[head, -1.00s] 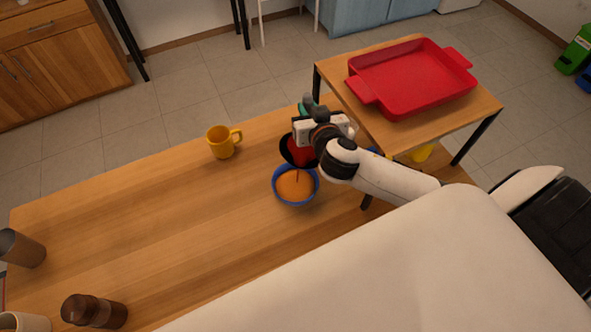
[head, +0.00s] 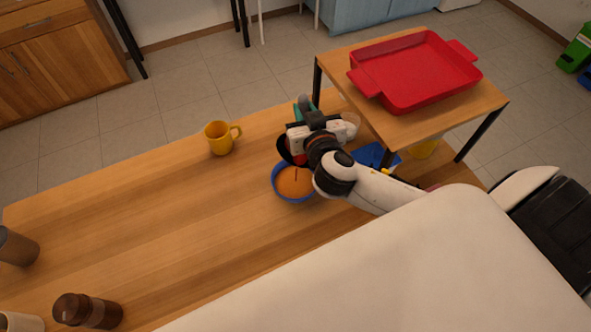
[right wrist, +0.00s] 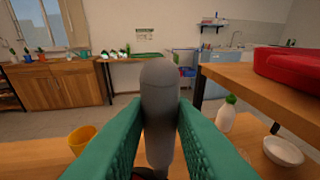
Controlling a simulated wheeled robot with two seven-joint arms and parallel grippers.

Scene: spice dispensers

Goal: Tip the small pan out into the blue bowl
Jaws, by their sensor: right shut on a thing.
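The blue bowl (head: 279,190) stands on the long wooden table with orange contents in it. A thin dark line shows over the orange; I cannot tell what it is. The small pan (head: 283,152) is black with a bit of red showing, tilted beside and over the bowl's far rim, mostly hidden by my right arm. My right gripper (head: 304,106) has green fingers and is shut on the pan's grey handle (right wrist: 160,115), which stands nearly upright between the fingers in the right wrist view. My left gripper is not in view.
A yellow mug (head: 220,139) stands left of the pan. A red tray (head: 415,72) sits on a higher side table at right. A blue item (head: 368,154) lies near that table's leg. A brown grinder (head: 85,311) and a dark cup (head: 17,247) are at far left. Mid-left is clear.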

